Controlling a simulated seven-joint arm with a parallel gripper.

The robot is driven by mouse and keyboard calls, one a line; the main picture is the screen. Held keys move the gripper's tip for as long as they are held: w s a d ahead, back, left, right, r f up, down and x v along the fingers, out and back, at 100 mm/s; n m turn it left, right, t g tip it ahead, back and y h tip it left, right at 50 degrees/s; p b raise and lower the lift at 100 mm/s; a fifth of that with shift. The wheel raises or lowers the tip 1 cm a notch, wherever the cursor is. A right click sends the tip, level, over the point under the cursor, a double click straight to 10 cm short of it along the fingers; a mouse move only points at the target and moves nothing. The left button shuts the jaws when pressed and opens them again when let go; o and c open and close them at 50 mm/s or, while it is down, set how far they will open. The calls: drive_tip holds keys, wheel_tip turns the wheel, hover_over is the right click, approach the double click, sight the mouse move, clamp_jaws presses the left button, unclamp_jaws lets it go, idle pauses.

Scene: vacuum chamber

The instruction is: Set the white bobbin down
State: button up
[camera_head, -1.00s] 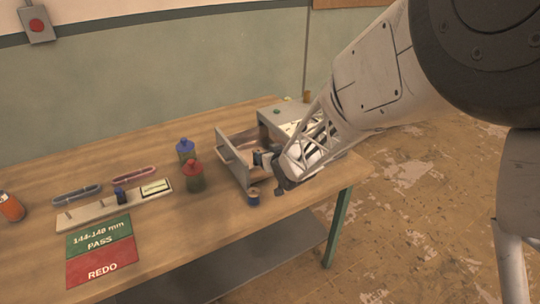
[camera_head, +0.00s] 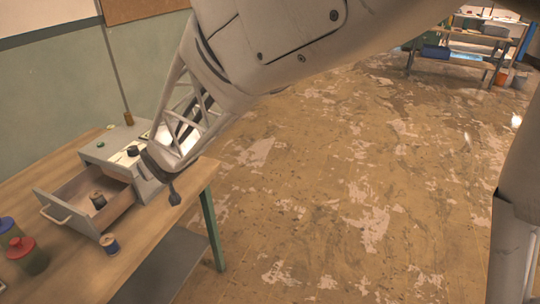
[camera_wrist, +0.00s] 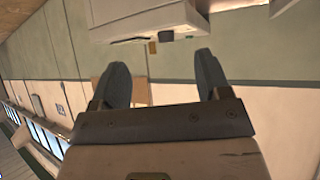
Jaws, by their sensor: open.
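My gripper (camera_wrist: 162,80) is open in the wrist view, with its two dark fingers apart and nothing between them. In the head view its fingers are hard to make out at the arm's end, beside the grey cabinet. The open drawer (camera_head: 68,212) of that cabinet holds one dark-looking bobbin (camera_head: 97,201), standing upright and apart from the arm. I cannot make out a clearly white bobbin in either view.
The grey cabinet (camera_head: 97,152) carries a small green item and a pale label on top. Red-lidded (camera_head: 28,256) and blue-lidded (camera_head: 8,232) jars stand at the left. The wooden table (camera_head: 150,229) ends just right of the drawer; open floor lies beyond.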

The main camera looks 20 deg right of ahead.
drive_tip(key=s+d+r+m+g+h, duration=0.2)
drive_tip(key=s+d+r, duration=0.3)
drive_tip(key=s+d, duration=0.5)
drive_tip(key=s+d+r+m+g, duration=0.1)
drive_tip(key=s+d+g, duration=0.1)
drive_tip(key=s+d, duration=0.4)
drive_tip(key=s+d+r+m+g+h, duration=0.1)
drive_tip(key=s+d, duration=0.5)
drive_tip(key=s, duration=1.1)
drive_tip(key=shift+s+d+r+m+g+h, duration=0.15)
drive_tip(key=shift+s+r+m+g+h, duration=0.25)
drive_tip(key=shift+g, duration=0.7)
drive_tip(key=shift+w, duration=0.15)
